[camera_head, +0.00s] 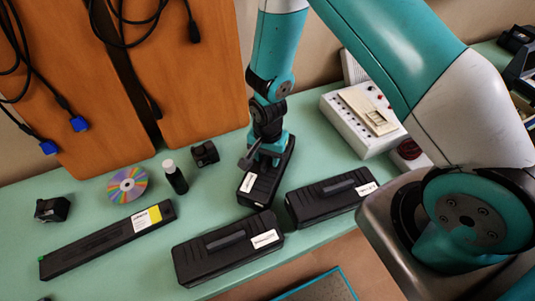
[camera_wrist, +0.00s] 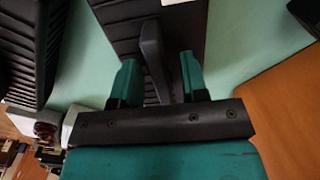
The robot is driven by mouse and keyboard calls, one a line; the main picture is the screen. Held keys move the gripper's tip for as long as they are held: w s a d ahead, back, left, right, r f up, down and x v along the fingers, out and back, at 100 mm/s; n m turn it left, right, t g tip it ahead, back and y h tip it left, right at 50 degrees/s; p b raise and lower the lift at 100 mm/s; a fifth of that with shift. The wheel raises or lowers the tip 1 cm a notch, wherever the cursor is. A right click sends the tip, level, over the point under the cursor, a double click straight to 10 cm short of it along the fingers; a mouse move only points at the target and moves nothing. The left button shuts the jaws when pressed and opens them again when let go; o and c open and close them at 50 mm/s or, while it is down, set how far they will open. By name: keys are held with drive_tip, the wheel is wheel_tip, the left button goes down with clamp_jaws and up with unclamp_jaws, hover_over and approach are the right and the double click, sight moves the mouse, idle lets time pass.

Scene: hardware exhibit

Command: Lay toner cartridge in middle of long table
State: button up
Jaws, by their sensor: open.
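A long black toner cartridge (camera_head: 95,247) with a white and yellow label lies at the left front of the green table (camera_head: 85,198). My gripper (camera_head: 262,163) is away from it, at a black ribbed case (camera_head: 262,186) with a raised handle and white label. In the wrist view my open gripper (camera_wrist: 158,78) has one finger on each side of the case's handle (camera_wrist: 154,55). A gap shows between handle and fingers, so it is not clamped. The far end of the case is partly hidden by my gripper in the head view.
Two more black cases lie nearby, one at front (camera_head: 228,247) and one at right (camera_head: 331,197). A disc (camera_head: 127,185), a dark bottle (camera_head: 175,177) and small black blocks (camera_head: 205,153) stand left. A white device (camera_head: 362,118) stands behind right. Orange panels (camera_head: 190,70) rise behind.

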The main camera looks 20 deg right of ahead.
drive_tip(key=s+a+r+n+y+b, duration=0.1)
drive_tip(key=s+r+n, duration=0.2)
drive_tip(key=r, duration=0.8)
drive_tip(key=s+a+r+n+y+b, duration=0.1)
drive_tip(key=s+a+r+n, duration=0.15)
drive_tip(key=r, duration=0.85)
drive_tip(key=s+a+r+n+y, duration=0.1)
drive_tip(key=s+r+n+y, duration=0.1)
drive_tip(key=s+r+n, duration=0.7)
drive_tip(key=s+n, duration=0.1)
drive_tip(key=s, duration=0.3)
drive_tip(key=shift+r+n, duration=0.3)
drive_tip(key=shift+n, duration=0.05)
